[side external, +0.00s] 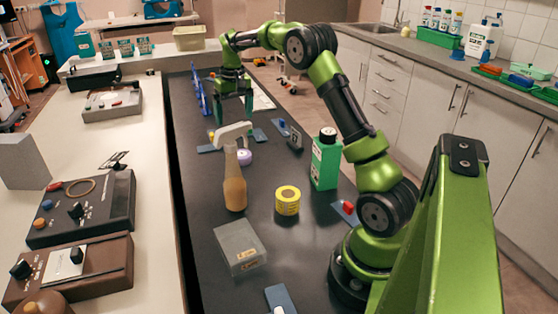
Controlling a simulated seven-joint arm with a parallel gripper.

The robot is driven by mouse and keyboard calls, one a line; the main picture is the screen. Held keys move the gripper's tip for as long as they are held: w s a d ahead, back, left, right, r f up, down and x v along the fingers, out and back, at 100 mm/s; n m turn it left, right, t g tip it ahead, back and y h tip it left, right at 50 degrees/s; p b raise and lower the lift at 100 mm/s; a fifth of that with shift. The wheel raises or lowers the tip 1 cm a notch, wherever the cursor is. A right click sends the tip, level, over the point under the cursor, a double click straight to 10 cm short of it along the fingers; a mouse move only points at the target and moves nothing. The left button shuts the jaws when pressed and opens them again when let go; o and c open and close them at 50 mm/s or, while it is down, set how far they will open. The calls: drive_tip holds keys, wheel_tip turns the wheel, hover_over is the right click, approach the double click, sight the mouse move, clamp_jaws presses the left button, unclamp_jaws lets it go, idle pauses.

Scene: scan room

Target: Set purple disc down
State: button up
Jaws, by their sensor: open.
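A small purple disc (245,157) rests on the dark work surface (205,190). It shows just to the right of the spray bottle, whose neck hides part of it. My gripper (234,121) points down over the far part of the surface, farther back than the disc. Its two dark fingers are apart, and nothing shows between them. The spray head covers the area just below the fingers. I cannot tell how high the fingertips are above the surface.
An amber spray bottle (235,190) stands in front of the disc. A green bottle (326,160), a yellow roll (288,200) and a clear box (240,246) stand nearer. A blue rack (199,95) is left of my gripper. Bare surface lies around the roll.

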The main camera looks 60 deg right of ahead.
drive_tip(key=s+a+r+n+t, duration=0.1)
drive_tip(key=s+a+r, duration=0.25)
drive_tip(key=a, duration=0.25)
drive_tip(key=s+a+r+t, duration=0.2)
drive_tip(key=s+a+r, duration=0.15)
drive_tip(key=a, duration=0.25)
drive_tip(key=s+a+r+n+t, duration=0.1)
drive_tip(key=s+a+r, duration=0.25)
drive_tip(key=a, duration=0.25)
drive_tip(key=s+a+f+t+y, duration=0.2)
drive_tip(key=s+a, duration=0.8)
drive_tip(key=s, duration=0.2)
drive_tip(key=shift+s+f+n+t, duration=0.3)
drive_tip(key=shift+s+f, duration=0.05)
drive_tip(key=shift+s, duration=0.05)
